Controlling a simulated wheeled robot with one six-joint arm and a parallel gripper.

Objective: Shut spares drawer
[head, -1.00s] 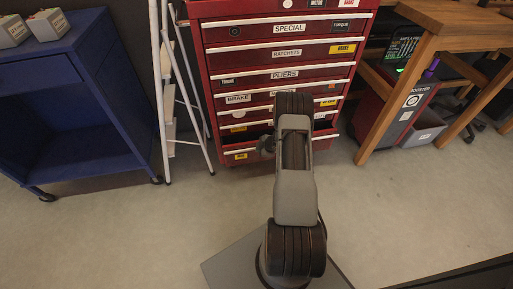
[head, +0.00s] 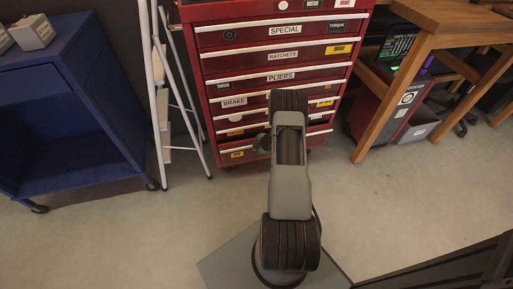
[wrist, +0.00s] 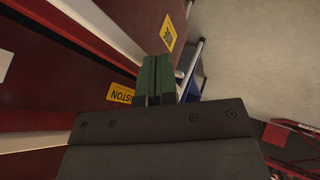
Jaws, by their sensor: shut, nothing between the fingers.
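The red tool chest (head: 228,68) stands upright behind my arm in the head view. No label that I can read says spares. The lowest drawer (head: 255,153) sits slightly forward, with a dark gap above its front; my arm hides much of it. In the wrist view my gripper (wrist: 164,62) has its dark green fingers shut together and empty. The fingertips are close to red drawer fronts with pale edge strips (wrist: 100,28) and a yellow piston label (wrist: 121,95). I cannot tell whether they touch.
A white stepladder (head: 158,105) stands left of the chest, and a blue cart (head: 105,95) is beyond it. A wooden workbench (head: 405,90) is on the right. Open floor (head: 110,230) lies in front of them.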

